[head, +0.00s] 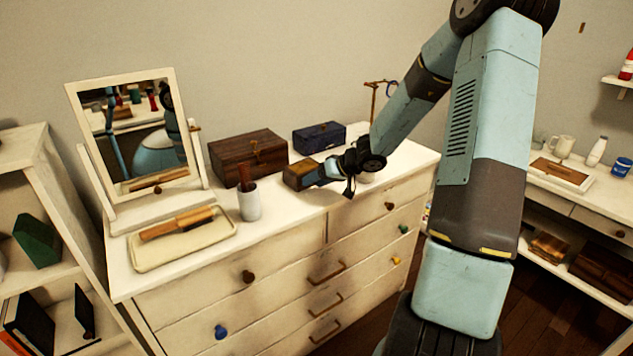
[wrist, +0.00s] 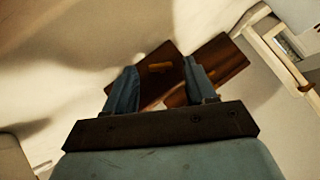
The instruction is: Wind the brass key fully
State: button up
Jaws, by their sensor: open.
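A small wooden box (head: 300,175) stands on the white dresser (head: 290,208), right at my gripper. In the wrist view, a dark brown wooden box (wrist: 178,64) lies beyond and partly between my fingers. A small brass-coloured piece (wrist: 159,66) on its face looks like the key; its shape is too small to read clearly. My gripper (head: 323,172) is open, close to the small box's right side. In the wrist view my gripper (wrist: 161,76) has its two blue fingers apart on either side of the brass piece. I cannot tell whether they touch the box.
A larger wooden chest (head: 240,161) and a dark blue box (head: 319,137) stand behind. A brass stand (head: 374,100) is behind my arm. A cup (head: 249,204), a tray (head: 205,243) with a wooden-handled brush and a mirror (head: 145,135) stand left. The dresser's front strip is clear.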

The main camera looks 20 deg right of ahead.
jog(key=shift+a, duration=0.1)
grip_shut()
dwell(0.6)
